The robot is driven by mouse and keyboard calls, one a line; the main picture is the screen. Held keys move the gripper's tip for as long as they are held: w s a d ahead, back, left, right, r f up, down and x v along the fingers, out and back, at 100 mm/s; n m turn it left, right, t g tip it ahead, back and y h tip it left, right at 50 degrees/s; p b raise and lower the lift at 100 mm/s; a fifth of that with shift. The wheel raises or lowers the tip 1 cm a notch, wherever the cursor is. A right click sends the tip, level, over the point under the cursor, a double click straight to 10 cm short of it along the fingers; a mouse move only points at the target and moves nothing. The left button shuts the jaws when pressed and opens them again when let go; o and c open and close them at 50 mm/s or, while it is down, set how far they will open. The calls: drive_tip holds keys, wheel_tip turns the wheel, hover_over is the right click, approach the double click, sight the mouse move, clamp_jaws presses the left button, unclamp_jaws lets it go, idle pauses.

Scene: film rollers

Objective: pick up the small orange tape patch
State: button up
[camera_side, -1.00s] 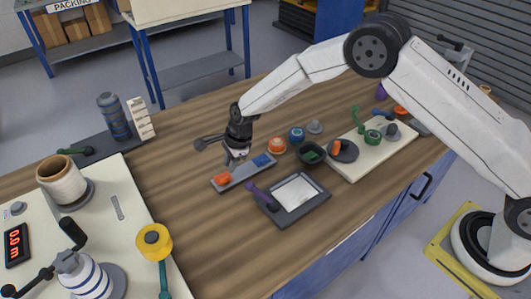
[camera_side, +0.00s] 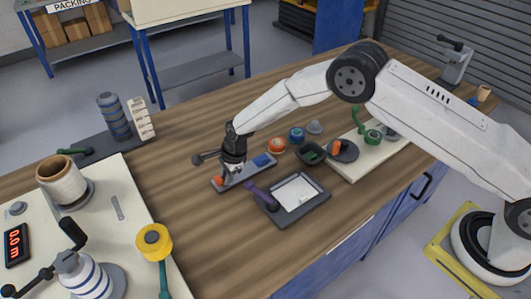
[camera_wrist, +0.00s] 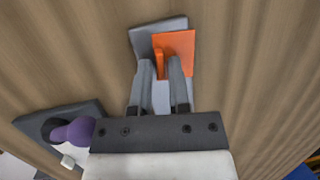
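The small orange tape patch (camera_wrist: 180,46) lies on the end of a grey tray (camera_wrist: 150,30) in the wrist view. A narrow orange tab (camera_wrist: 160,65) stands up from its near-left part. My gripper (camera_wrist: 161,68) is open, with one finger on each side of the tab and no clear grip on it. In the side view my gripper (camera_side: 231,173) is low over the tray (camera_side: 240,176), and the orange patch (camera_side: 219,180) shows just left of the fingers.
A dark pad with a white sheet (camera_side: 296,193) and a purple-handled tool (camera_side: 262,197) lie close to the right. A yellow roll (camera_side: 154,242) is at front left. Bare wood lies left of the tray.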

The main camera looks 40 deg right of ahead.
idle(0.5)
clamp_jaws()
drive_tip(key=shift+r, duration=0.85)
drive_tip(key=s+d+r, duration=0.4)
drive_tip(key=s+r, duration=0.7)
drive_tip(key=s, duration=0.2)
drive_tip(key=shift+s, duration=0.2)
drive_tip(key=shift+d+r, duration=0.1)
